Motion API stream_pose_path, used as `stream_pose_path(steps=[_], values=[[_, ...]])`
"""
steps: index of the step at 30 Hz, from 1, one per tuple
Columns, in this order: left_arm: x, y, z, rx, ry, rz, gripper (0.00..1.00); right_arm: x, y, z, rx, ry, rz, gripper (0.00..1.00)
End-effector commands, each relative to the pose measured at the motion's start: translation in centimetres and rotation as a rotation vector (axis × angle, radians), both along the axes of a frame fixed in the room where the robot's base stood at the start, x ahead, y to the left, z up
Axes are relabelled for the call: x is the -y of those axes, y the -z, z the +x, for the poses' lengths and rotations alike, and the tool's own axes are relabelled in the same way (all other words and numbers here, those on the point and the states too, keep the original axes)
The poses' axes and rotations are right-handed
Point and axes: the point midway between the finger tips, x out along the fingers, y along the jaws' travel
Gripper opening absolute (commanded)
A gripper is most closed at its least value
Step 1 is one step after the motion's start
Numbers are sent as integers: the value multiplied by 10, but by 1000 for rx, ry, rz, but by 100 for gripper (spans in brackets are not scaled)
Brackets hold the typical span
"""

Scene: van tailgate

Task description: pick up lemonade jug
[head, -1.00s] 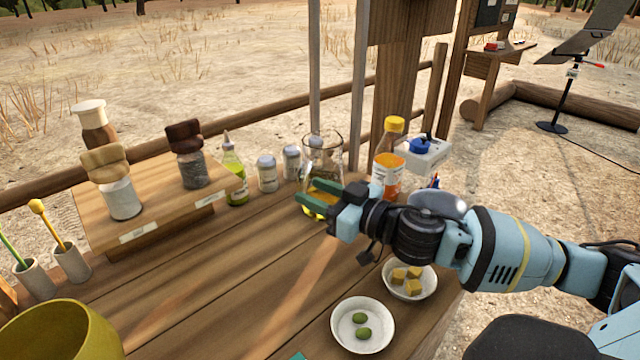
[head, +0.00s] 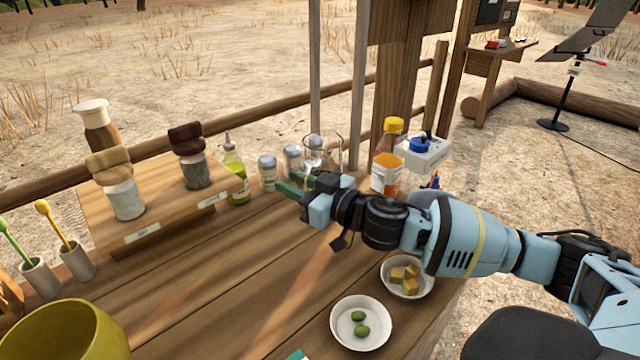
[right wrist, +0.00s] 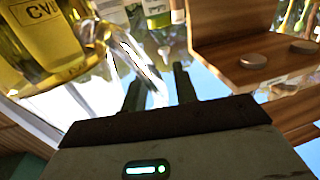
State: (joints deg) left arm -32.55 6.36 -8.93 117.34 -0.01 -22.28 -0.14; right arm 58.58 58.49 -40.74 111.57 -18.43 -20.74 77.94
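The lemonade jug (head: 322,153), a clear glass vessel, stands at the far edge of the wooden table; my right gripper and wrist hide its lower part. In the right wrist view a glass vessel with yellow liquid and a label (right wrist: 45,35), which seems to be the jug, fills the upper left, beside the fingers. My right gripper (head: 287,188) has green fingers and is on the near side of the jug. My left gripper is not in view.
An orange bottle (head: 387,165) and a white box with a blue knob (head: 424,152) stand right of the jug. Shakers (head: 268,172) and a green bottle (head: 235,175) stand left, near a wooden rack (head: 150,222). Two bowls (head: 345,340) are in front. The table's middle is clear.

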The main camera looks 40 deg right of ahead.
Motion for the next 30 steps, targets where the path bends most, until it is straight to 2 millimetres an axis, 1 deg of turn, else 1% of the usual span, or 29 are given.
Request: stream_pose_path(steps=[1, 6, 19, 30], values=[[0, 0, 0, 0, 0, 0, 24, 0, 0, 0, 0, 0, 0, 22], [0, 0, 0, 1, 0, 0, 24, 0, 0, 0, 0, 0, 0, 0], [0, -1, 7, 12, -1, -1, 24, 0, -1, 0, 2, 1, -3, 0], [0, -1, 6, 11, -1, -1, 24, 1, -1, 0, 4, 2, -4, 0]])
